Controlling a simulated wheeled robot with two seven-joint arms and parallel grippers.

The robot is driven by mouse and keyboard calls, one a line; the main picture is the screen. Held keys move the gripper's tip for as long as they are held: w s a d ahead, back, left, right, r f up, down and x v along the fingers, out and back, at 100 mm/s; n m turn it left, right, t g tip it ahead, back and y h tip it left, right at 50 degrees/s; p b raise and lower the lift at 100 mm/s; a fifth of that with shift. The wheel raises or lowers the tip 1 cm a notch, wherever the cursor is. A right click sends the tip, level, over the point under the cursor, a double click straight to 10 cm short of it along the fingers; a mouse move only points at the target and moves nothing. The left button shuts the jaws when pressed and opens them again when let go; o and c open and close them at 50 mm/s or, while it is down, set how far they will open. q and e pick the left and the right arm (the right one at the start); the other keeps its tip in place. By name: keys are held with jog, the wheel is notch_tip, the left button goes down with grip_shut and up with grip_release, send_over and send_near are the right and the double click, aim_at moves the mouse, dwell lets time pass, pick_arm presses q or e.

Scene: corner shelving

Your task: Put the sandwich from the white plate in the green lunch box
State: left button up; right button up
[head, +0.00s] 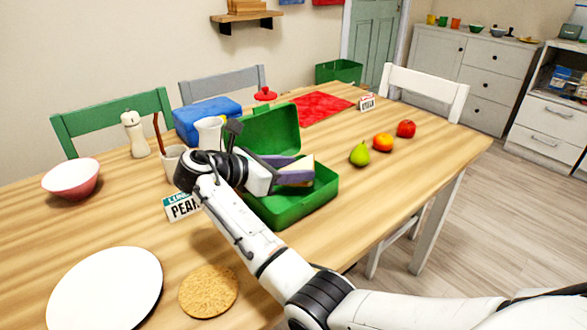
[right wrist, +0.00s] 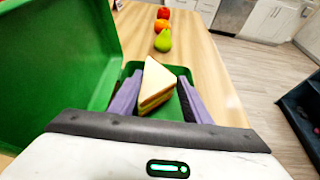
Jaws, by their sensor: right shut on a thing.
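The green lunch box (head: 268,214) stands open on the table, its lid (head: 272,130) raised on the far side. My right gripper (head: 297,171) is over the open box, its purple-grey fingers shut on the sandwich (head: 307,164). In the right wrist view the sandwich (right wrist: 157,84) is a white-bread wedge with a yellowish filling, between the two fingers, with the green box around it. Whether it touches the box floor I cannot tell. The white plate (head: 104,290) is empty at the front left. My left gripper is not in view.
A pear (head: 359,154), an orange (head: 383,142) and a red apple (head: 406,128) lie right of the box. The right front of the table is clear.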

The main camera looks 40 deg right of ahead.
jog(key=shift+f+p, duration=0.5)
jog(key=shift+f, duration=0.1)
jog(key=o, duration=0.6)
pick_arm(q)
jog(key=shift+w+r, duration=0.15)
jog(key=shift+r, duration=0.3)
pick_arm(e)
jog(key=shift+o, duration=0.2)
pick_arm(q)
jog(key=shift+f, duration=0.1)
